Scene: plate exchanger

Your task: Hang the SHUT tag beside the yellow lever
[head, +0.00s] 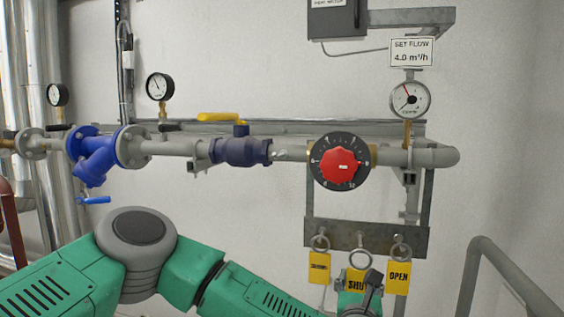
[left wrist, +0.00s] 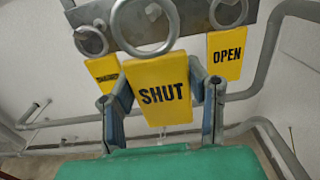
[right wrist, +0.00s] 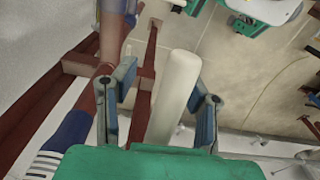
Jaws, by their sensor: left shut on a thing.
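The yellow SHUT tag (head: 357,284) is low in the head view, below the grey hook rack (head: 318,232). In the left wrist view the SHUT tag (left wrist: 165,95) fills the space between the fingers. My left gripper (left wrist: 162,84) is shut on its sides. Its metal ring (head: 360,259) is just under the rack; I cannot tell whether it is still on a hook. In the head view my left gripper (head: 362,287) partly covers the tag. The yellow lever (head: 222,117) lies along the pipe on a dark blue valve (head: 240,151), up and left. My right gripper (right wrist: 158,100) is open and seems empty.
A yellow tag (head: 319,267) hangs left of the SHUT tag, and the OPEN tag (head: 398,277) hangs close on its right. A black dial with a red knob (head: 340,165) stands above the rack. A grey railing (head: 472,270) is at right.

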